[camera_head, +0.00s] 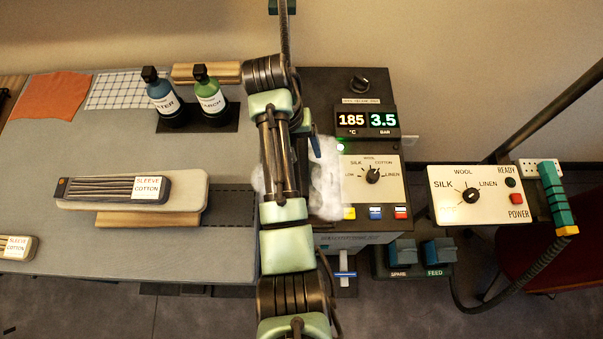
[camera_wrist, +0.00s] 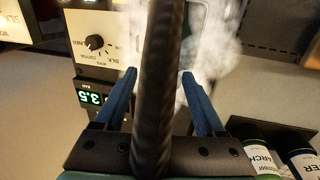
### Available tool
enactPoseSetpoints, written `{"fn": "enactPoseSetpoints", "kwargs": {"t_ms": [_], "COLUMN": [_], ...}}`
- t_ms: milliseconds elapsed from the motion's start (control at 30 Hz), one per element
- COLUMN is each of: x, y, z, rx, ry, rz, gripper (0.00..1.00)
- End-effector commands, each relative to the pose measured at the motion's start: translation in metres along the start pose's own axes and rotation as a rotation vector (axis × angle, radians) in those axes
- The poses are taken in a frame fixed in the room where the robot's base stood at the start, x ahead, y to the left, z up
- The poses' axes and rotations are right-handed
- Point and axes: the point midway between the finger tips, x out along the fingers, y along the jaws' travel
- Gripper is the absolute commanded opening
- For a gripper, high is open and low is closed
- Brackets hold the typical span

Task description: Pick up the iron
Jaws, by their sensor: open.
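My gripper (camera_wrist: 159,74) is open, with its two blue fingers apart in the wrist view. A dark ribbed bar or hose runs up the middle of that view, in front of the space between the fingers. I cannot tell what it belongs to. White steam (camera_wrist: 215,50) rises beyond the fingers, and it also shows beside my arm in the head view (camera_head: 326,180). I cannot make out the iron clearly in either view. My arm covers the left part of the steam station (camera_head: 340,85) in the head view.
A water bottle (camera_head: 163,95) and a starch bottle (camera_head: 208,94) stand left of my arm. A sleeve board (camera_head: 185,193) lies on the grey table (camera_head: 70,160). A second control box (camera_head: 475,195) with a hose stands at the right.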

Motion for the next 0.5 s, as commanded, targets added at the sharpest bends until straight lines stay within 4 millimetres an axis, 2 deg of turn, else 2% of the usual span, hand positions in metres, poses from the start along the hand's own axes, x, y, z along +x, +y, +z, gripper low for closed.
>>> {"fn": "enactPoseSetpoints", "kwargs": {"t_ms": [333,500], "x": [0.042,0.052], "y": [-0.006,-0.006], "z": [0.001,0.000], "rx": [0.001,0.001], "ry": [-0.005,0.000], "rz": [0.000,-0.001], "gripper": [0.72,0.72]}}
